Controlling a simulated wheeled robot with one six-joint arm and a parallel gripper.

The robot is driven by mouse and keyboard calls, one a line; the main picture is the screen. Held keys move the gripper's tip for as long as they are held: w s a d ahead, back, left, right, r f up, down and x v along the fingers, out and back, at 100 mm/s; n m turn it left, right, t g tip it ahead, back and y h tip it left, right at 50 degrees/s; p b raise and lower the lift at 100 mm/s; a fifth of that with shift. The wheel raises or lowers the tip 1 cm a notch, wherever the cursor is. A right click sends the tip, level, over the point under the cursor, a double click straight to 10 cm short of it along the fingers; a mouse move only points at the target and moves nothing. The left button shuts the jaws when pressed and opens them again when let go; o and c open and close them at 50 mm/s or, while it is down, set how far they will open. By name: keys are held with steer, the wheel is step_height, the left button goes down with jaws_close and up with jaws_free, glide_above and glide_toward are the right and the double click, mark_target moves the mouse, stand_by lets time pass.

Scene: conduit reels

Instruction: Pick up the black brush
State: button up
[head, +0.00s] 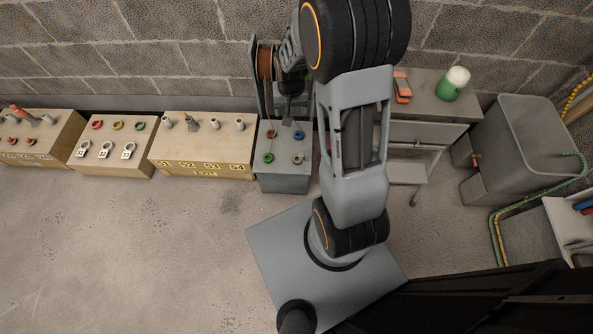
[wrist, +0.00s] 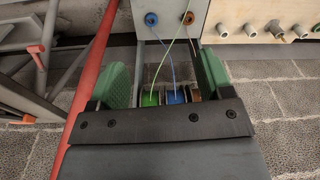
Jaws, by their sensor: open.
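I cannot make out a black brush for sure in either view. My gripper (wrist: 164,78) is open in the wrist view, with a green pad on each finger. Nothing is held between the fingers. Beyond the gap are a green reel (wrist: 151,98) and a blue reel (wrist: 177,96), which look farther off than the fingertips. In the head view my arm bends over the grey cabinet by the wall, and the gripper there is small and dark, partly lost against the reel stand.
The grey cabinet (head: 283,181) carries colored rings with wires. Wooden boxes with fittings (head: 203,146) stand to its left. A grey bench (head: 428,105) on the right holds an orange item (head: 402,87) and a green-and-white container (head: 453,85). A grey bin (head: 530,125) stands farther right. The left floor is clear.

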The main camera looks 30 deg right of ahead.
steer(key=m+g+b, duration=0.1)
steer(key=m+b, duration=0.1)
steer(key=b, duration=0.4)
glide_toward(297, 157)
steer(key=f+b, duration=0.1)
steer(key=s+f+b, duration=0.1)
steer(key=b, duration=0.1)
steer(key=shift+f, duration=0.15)
steer(key=shift+a+f+b, duration=0.15)
steer(key=shift+f+b, duration=1.55)
steer(key=shift+f, duration=1.4)
steer(key=shift+c, duration=0.3)
steer(key=shift+r, duration=0.1)
steer(key=c, duration=0.8)
steer(key=shift+c, duration=0.2)
